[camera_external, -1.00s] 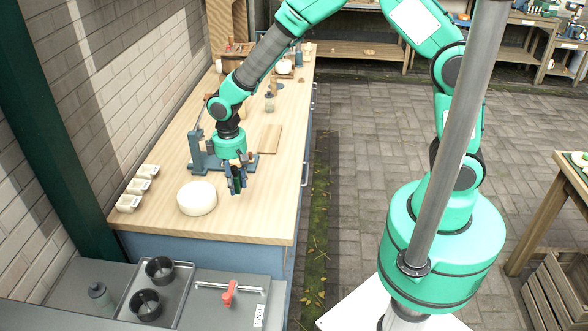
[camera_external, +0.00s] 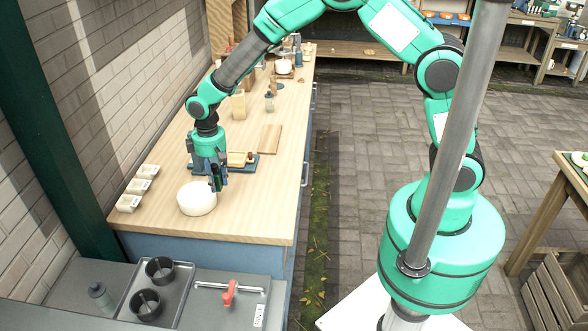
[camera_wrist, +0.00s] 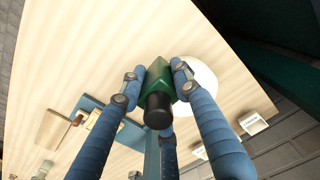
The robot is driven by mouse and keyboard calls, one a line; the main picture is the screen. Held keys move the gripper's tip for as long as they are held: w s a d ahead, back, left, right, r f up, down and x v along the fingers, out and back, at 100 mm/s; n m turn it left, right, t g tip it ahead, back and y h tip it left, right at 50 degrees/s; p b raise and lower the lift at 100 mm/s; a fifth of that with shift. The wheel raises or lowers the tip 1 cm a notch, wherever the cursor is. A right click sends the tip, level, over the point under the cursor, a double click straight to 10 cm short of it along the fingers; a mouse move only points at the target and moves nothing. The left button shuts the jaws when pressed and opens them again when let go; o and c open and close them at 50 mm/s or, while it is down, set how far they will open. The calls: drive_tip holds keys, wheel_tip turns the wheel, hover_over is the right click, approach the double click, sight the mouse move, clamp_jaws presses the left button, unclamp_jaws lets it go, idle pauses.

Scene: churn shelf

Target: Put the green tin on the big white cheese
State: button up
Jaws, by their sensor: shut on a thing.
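My gripper (camera_external: 217,181) is shut on the green tin (camera_wrist: 158,82), a green body with a black round end. In the wrist view the blue fingers close around it. In the external view the tin is mostly hidden by the fingers. The big white cheese (camera_external: 197,198) is a white round on the wooden counter (camera_external: 262,215), near its front end. The gripper and tin are just behind and to the right of the cheese in the external view. In the wrist view the cheese (camera_wrist: 203,78) shows partly behind the right finger. I cannot tell whether the tin touches it.
Several small white tubs (camera_external: 138,187) stand along the wall to the left of the cheese. A blue press-like stand (camera_external: 243,166) and a wooden board (camera_external: 271,138) lie behind the gripper. A metal tray (camera_external: 155,290) with two dark cups is in front, below the counter.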

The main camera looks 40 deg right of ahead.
hover_over(195, 193)
drive_tip(key=shift+f, duration=0.45)
drive_tip(key=shift+f+b, duration=0.4)
drive_tip(key=shift+f, duration=1.35)
drive_tip(key=shift+f, duration=0.1)
drive_tip(key=o, duration=1.2)
wheel_tip(195, 193, up, 12)
drive_tip(key=p, duration=0.1)
